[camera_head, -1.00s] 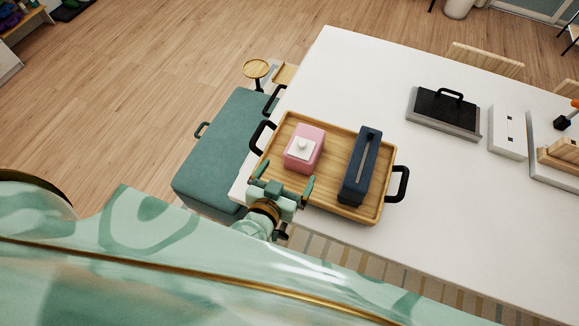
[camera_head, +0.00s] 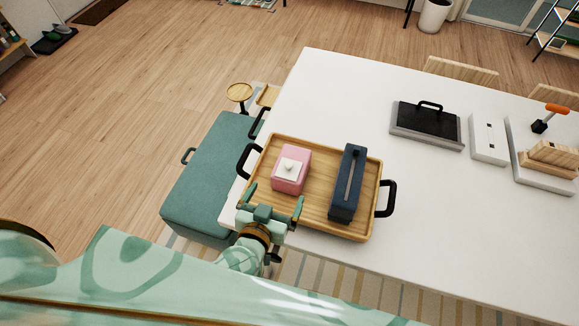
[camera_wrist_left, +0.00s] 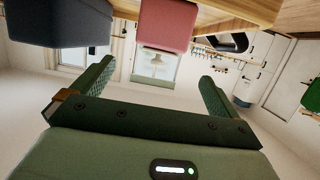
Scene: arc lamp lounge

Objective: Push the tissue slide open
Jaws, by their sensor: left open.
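A pink box (camera_head: 291,173) with a white square piece and small knob (camera_head: 290,168) on top stands on the left of a wooden tray (camera_head: 315,187). A dark blue long box (camera_head: 346,200) with a pale slot along its top and a small dark knob at the far end stands to its right. I cannot tell which is the tissue slide. My left gripper (camera_head: 274,197) is open and empty at the tray's near left edge, just in front of the pink box. In the left wrist view, the pink box (camera_wrist_left: 166,24) and dark box (camera_wrist_left: 60,22) show beyond the fingers (camera_wrist_left: 155,82).
The tray has black handles (camera_head: 388,199) and sits on a white table (camera_head: 430,220). A black-topped grey case (camera_head: 428,124), a white box (camera_head: 488,138) and a board with wooden blocks (camera_head: 548,157) are farther right. A green bench (camera_head: 212,180) is left of the table.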

